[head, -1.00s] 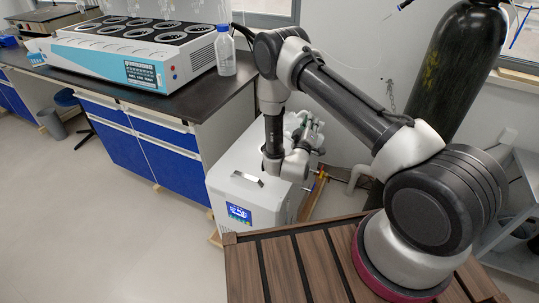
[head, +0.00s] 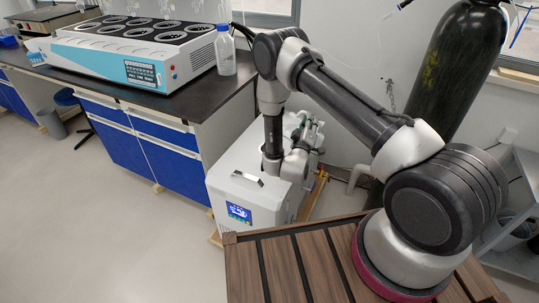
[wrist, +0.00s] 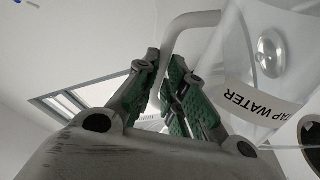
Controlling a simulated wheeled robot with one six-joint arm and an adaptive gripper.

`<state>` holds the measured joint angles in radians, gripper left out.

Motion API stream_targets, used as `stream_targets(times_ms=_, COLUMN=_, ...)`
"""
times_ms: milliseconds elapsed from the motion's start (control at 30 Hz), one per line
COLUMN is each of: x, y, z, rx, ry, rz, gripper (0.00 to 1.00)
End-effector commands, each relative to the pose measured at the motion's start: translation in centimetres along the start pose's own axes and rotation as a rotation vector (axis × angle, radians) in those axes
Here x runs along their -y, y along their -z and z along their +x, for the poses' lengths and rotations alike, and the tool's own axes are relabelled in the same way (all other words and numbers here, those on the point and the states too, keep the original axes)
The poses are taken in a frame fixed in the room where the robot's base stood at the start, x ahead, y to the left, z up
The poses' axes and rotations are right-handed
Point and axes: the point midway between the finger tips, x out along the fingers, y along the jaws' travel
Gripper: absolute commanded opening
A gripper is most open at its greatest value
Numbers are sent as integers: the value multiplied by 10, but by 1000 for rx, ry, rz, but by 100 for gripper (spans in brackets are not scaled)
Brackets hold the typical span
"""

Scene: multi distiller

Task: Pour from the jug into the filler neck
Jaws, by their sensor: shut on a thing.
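My gripper (wrist: 165,82), with green pads, is shut on the handle (wrist: 178,38) of a pale, translucent jug (wrist: 285,50). The jug fills the right of the wrist view, and its "TAP WATER" label (wrist: 262,104) runs at a slant there. I cannot tell its true tilt or its water level. In the head view my gripper (head: 310,130) is above the back of a white chiller box (head: 232,180), and my arm hides most of the jug. I cannot make out the filler neck; the back of the chiller top is covered by my arm.
A lab bench (head: 190,100) with a multi-well heater (head: 135,50) and a blue-capped bottle (head: 225,55) stands left of the chiller. A dark gas cylinder (head: 455,70) stands behind my arm. Open floor (head: 90,220) lies at the left.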

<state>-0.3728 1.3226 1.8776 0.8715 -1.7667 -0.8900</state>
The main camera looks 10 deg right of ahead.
Motion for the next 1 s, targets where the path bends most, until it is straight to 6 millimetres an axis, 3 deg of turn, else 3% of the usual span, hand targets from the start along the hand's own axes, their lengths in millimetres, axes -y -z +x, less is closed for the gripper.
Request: stream_targets(times_ms=1000, x=3, y=2, z=0, rx=-7, ry=-2, rz=-27, gripper=0)
